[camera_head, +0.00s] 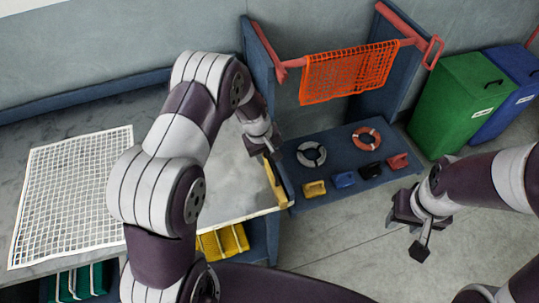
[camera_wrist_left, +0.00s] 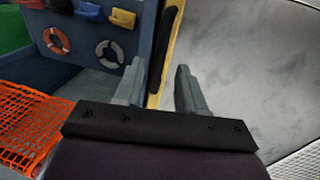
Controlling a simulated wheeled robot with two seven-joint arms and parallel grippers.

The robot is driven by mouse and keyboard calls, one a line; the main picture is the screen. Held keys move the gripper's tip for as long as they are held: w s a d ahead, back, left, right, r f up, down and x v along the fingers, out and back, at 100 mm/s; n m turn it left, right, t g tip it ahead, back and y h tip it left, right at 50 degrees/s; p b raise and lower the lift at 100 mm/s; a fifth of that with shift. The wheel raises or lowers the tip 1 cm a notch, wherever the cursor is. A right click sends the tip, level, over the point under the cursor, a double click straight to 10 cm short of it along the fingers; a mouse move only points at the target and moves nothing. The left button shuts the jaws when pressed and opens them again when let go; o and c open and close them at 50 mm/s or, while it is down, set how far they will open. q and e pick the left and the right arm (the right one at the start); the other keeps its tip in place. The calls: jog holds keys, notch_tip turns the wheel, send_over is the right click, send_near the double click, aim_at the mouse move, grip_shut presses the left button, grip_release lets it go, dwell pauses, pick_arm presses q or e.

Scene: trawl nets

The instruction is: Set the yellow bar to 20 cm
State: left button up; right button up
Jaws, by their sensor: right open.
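The yellow bar (camera_head: 272,186) runs along the right end of the grey table, beside a dark strip. In the left wrist view the yellow bar (camera_wrist_left: 174,42) shows as a thin edge next to a dark piece, ahead of my fingers. My left gripper (camera_head: 268,148) is at the far end of the bar. Its two fingers (camera_wrist_left: 160,90) are apart, with the bar's line running between them; I cannot tell whether they touch it. No 20 cm mark is readable. My right gripper (camera_head: 416,226) is open and empty above the floor at the right.
A white net (camera_head: 70,195) lies on the table (camera_head: 225,190) at the left. An orange net (camera_head: 345,72) hangs on a red rail at the back. A blue shelf (camera_head: 330,190) holds two life rings and several small blocks. Green (camera_head: 460,105) and blue (camera_head: 512,85) bins stand at the right.

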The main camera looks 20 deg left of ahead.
pick_arm(q)
jog(key=shift+w+d+f, duration=0.1)
jog(key=shift+w+f, duration=0.15)
jog(key=shift+f, duration=0.75)
jog(key=shift+s, duration=0.1)
grip_shut()
